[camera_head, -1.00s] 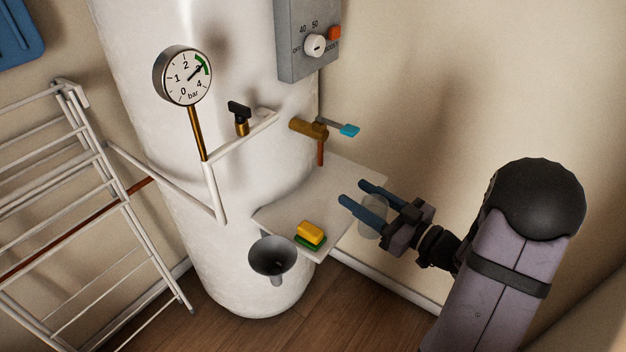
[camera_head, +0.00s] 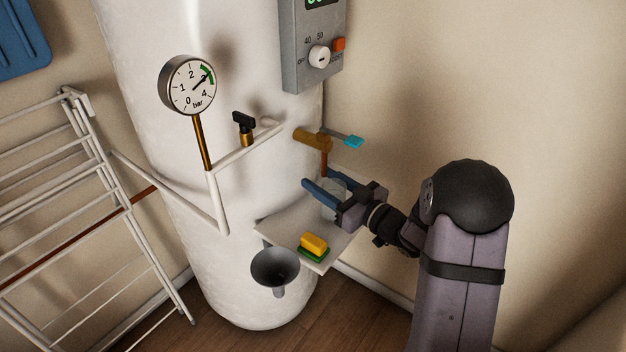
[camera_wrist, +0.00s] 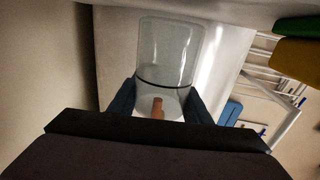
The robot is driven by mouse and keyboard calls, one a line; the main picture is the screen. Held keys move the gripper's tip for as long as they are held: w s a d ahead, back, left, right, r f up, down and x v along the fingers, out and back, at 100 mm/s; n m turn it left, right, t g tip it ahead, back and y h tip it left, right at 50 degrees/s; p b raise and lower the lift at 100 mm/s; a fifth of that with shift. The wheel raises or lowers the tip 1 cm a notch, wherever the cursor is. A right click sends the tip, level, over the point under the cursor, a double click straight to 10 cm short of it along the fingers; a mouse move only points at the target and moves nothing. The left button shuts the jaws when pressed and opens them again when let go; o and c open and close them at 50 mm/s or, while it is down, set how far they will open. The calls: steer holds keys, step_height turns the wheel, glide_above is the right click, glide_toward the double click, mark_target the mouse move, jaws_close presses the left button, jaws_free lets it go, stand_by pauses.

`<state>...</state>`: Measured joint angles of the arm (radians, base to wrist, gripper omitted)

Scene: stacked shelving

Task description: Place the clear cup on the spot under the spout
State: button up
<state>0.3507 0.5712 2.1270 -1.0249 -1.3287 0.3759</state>
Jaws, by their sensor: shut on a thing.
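The clear cup (camera_head: 331,212) is held between the blue fingers of my gripper (camera_head: 324,187). It also shows in the wrist view (camera_wrist: 168,50), see-through, with a dark ring line around it. The spout (camera_head: 324,164) is a short copper pipe hanging from a brass tap (camera_head: 312,138) with a light blue lever. The cup and fingers are just below the spout in the head view. In the wrist view the copper spout (camera_wrist: 157,107) shows between the fingers. The spot under the spout is hidden by my gripper and the cup.
A white shelf (camera_head: 283,224) juts out beneath the tap, with a yellow and green sponge (camera_head: 313,245) near its front edge. A grey funnel (camera_head: 275,267) is in front of the shelf. The white tank (camera_head: 160,130) stands behind; a drying rack (camera_head: 100,180) is at left.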

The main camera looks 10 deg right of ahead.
mark_target(343, 199)
steer(key=w+a, duration=0.1)
steer(key=w+a+f, duration=0.1)
steer(key=shift+w+f, duration=0.2)
steer(key=shift+w, duration=0.15)
steer(key=shift+f, duration=0.1)
steer(key=shift+f+b, duration=0.1)
steer(key=shift+b, duration=0.25)
steer(key=o, duration=1.1)
steer(key=shift+c, duration=0.2)
steer(key=shift+s+d+r, duration=0.1)
steer(key=shift+r, duration=0.1)
steer(key=v, duration=1.2)
steer(key=shift+p, duration=0.4)
